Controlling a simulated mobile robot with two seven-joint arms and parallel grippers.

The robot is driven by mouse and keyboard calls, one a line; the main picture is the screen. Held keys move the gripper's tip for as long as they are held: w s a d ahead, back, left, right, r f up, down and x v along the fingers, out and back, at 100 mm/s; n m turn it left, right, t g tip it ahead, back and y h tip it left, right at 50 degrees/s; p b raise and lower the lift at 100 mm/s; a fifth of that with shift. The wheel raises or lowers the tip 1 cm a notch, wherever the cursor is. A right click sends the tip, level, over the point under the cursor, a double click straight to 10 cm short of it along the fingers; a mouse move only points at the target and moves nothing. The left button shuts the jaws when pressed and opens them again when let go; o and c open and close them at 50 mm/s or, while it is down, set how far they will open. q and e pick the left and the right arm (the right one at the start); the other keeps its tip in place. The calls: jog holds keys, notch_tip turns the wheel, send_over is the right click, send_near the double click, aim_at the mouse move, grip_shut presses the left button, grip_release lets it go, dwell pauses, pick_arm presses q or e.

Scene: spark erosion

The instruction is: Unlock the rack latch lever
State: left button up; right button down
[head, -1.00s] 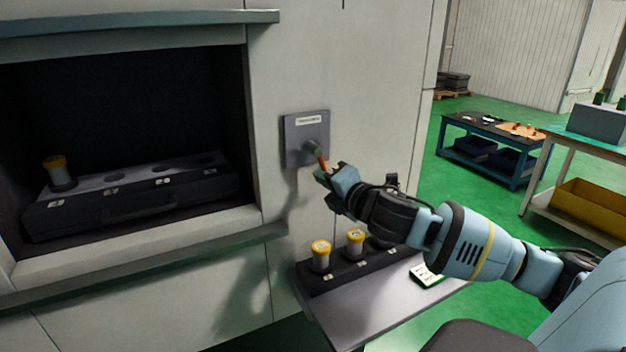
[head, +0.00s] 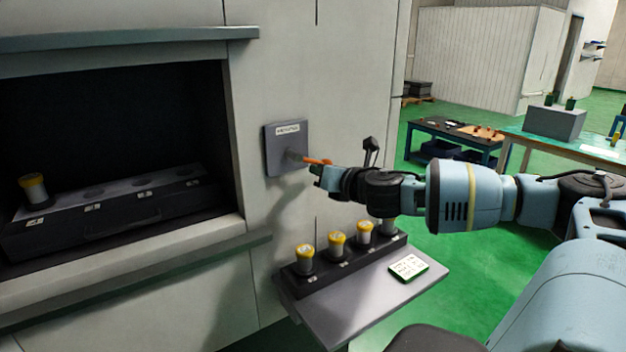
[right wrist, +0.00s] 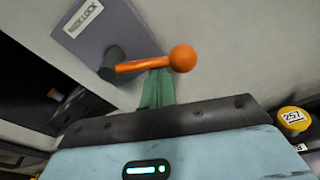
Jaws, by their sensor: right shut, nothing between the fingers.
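The rack latch lever (head: 318,161) is an orange arm on a grey plate (head: 272,137) fixed to the machine's front wall. In the head view it points right, close to level. In the right wrist view the lever (right wrist: 143,65) runs from a dark hub to an orange ball, and the plate (right wrist: 88,32) bears a lock label. My right gripper (head: 318,173) is shut and holds nothing. Its green fingers (right wrist: 157,88) are just below the lever; I cannot tell whether they touch it. My left gripper is not in view.
A dark rack (head: 120,215) with one yellow-capped holder (head: 34,190) sits in the open bay at left. Below my right arm, a shelf (head: 345,310) carries another rack (head: 300,283) with several yellow-capped holders, and a labelled device (head: 408,268). Workbenches stand behind at right.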

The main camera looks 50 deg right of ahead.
jog(key=r+n, duration=0.1)
jog(key=d+r+n, duration=0.1)
jog(key=shift+s+n+b, duration=0.1)
jog(key=shift+n+b, duration=0.2)
jog(key=shift+b, duration=0.05)
jog(key=shift+r, duration=0.1)
dwell(0.5)
